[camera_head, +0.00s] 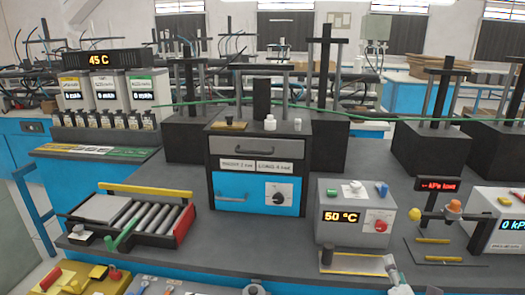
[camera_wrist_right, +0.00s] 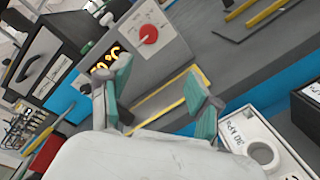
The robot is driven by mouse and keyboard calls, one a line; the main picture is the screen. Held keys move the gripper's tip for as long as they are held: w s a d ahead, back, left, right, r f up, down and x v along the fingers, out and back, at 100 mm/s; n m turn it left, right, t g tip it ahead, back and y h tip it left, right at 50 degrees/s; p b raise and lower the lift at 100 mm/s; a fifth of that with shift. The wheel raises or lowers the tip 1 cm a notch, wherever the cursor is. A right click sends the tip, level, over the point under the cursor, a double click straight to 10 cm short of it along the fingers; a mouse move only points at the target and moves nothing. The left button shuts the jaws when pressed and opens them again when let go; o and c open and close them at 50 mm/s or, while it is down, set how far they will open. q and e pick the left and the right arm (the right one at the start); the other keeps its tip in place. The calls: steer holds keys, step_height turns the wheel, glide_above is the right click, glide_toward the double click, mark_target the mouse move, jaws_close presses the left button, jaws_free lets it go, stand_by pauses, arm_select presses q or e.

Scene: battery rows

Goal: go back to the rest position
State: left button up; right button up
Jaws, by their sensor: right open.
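My right gripper (camera_head: 391,270) shows small at the lower right edge of the head view, over the front of the bench. In the right wrist view its two teal-padded fingers (camera_wrist_right: 160,92) are spread apart with nothing between them. Beyond them lies a shallow tray with a yellow edge (camera_wrist_right: 168,101). The same tray (camera_head: 358,263) is just left of the gripper in the head view. I cannot tell how high the gripper is above the bench. My left gripper is not seen.
A grey box reading 50 °C (camera_head: 355,214) stands behind the tray. A roller rack (camera_head: 150,218) and a blue-fronted drawer unit (camera_head: 256,170) stand further left. A white panel with a ring (camera_wrist_right: 262,153) is close by the right finger. Grey bench between the units is bare.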

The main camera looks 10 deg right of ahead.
steer(key=s+a+f+m+g+y, duration=0.2)
steer(key=s+a+f+m+g, duration=0.2)
steer(key=s+a+m, duration=0.4)
steer(key=s+a+f+m+g+y, duration=0.1)
steer(key=s+a+f+m+g, duration=0.35)
steer(key=s, duration=0.65)
steer(key=s+a+f+m+g+y, duration=0.2)
steer(key=s+a+f+m+g, duration=0.15)
steer(key=s+a+m, duration=0.45)
steer(key=s+d+f+n+g, duration=0.1)
steer(key=s+f, duration=0.1)
steer(key=f, duration=1.1)
steer(key=s+d+f+g, duration=0.1)
steer(key=s+f, duration=0.1)
steer(key=f, duration=1.2)
steer(key=s+d+f+g, duration=0.1)
steer(key=s+d+f, duration=0.1)
steer(key=s+f, duration=1.2)
steer(key=shift+s+d+f, duration=0.35)
steer(key=shift+s+d, duration=0.05)
steer(key=shift+s, duration=0.45)
